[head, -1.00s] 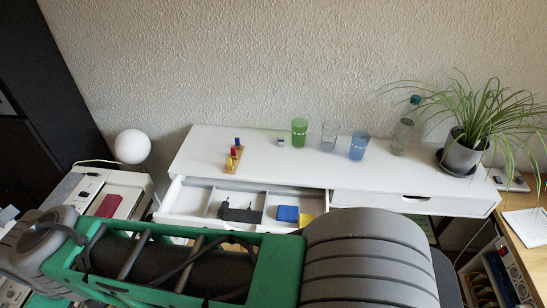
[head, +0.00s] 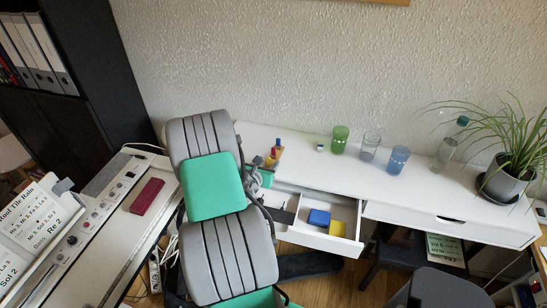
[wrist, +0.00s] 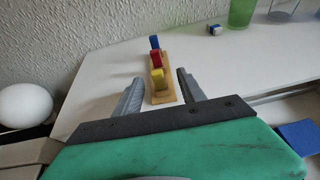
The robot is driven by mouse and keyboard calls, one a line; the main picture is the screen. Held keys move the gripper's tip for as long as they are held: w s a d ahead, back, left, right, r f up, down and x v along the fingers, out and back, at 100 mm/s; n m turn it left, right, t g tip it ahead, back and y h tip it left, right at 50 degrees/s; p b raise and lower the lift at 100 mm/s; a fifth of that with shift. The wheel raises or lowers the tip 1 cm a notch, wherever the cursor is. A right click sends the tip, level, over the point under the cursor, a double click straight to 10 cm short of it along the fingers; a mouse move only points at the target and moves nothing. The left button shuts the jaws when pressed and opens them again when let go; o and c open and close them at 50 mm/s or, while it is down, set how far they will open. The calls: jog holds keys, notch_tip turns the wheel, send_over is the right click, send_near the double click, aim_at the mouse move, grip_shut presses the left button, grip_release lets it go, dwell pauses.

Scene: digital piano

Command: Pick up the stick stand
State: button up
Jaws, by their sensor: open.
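The stick stand (wrist: 167,95) is a small wooden block holding a blue, a red and a yellow piece in a row. It stands upright on the white desk, and its far part shows in the head view (head: 279,152) beside my arm. In the wrist view my gripper (wrist: 160,85) is open, with one finger on each side of the near end of the stand. Nothing is held, and I cannot tell whether a finger touches it. In the head view my arm hides the stand's near part.
The white desk (head: 310,163) carries a green glass (head: 340,140), a clear glass (head: 370,146), a blue glass (head: 398,160), a bottle (head: 447,150) and a potted plant (head: 505,180). An open drawer (head: 345,212) below holds blue and yellow items. The digital piano (head: 90,230) is at left.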

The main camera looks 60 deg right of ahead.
aim_at(273, 155)
jog(key=p+x, duration=0.1)
jog(key=x, duration=0.5)
jog(key=shift+d+f+p, duration=0.15)
jog(key=shift+d+p, duration=0.15)
jog(key=shift+d, duration=0.05)
jog(key=shift+w, duration=0.1)
jog(key=shift+a, duration=0.1)
jog(key=shift+c, duration=0.2)
grip_shut()
